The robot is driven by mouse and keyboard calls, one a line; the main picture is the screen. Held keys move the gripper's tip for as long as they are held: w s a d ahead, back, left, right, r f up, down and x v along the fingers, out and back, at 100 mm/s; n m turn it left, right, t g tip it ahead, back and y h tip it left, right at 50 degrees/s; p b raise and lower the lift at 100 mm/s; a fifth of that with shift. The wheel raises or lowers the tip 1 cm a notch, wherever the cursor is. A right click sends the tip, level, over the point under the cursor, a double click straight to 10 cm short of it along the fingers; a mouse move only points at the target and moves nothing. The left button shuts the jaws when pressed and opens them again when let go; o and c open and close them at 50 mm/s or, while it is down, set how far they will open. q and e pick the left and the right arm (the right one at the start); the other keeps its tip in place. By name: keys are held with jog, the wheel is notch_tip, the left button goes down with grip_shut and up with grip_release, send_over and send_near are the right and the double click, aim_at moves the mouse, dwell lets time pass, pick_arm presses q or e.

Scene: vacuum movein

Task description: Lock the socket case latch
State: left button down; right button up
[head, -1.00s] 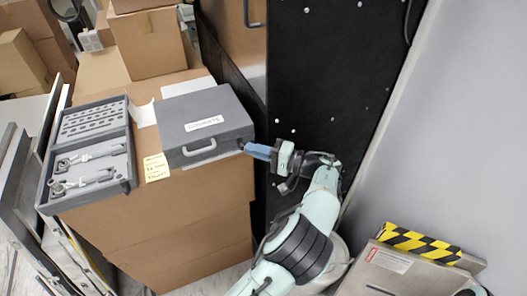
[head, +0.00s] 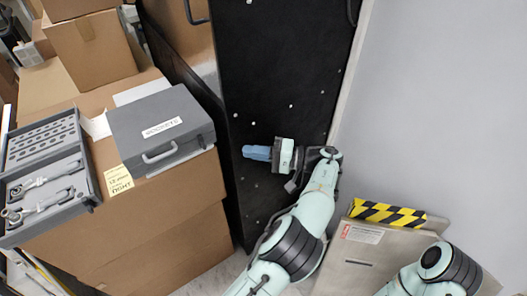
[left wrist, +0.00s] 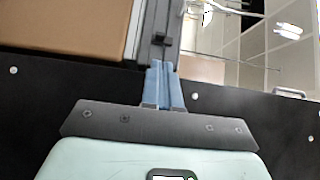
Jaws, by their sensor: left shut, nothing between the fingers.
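The grey socket case (head: 178,107), labelled SOCKETS, lies with its lid down on cardboard boxes, left of centre in the head view. Its carry handle (head: 160,154) is on the front side. A latch near the front right corner is too small to read as locked or unlocked. My left gripper (head: 257,153) is shut and empty, to the right of the case and apart from it, in front of a black panel. In the left wrist view its blue fingers (left wrist: 164,85) are together, pointing towards a grey edge with a small dark piece. My right gripper is out of view.
An open grey tool case (head: 93,193) with wrenches lies left of the socket case. A yellow note (head: 118,180) is on the cardboard boxes (head: 150,235). The black panel (head: 290,70) stands behind my left gripper. A striped yellow-black block (head: 387,214) is at right.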

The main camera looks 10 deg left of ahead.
pick_arm(q)
jog(key=shift+w+d, duration=0.1)
jog(key=shift+d, duration=1.5)
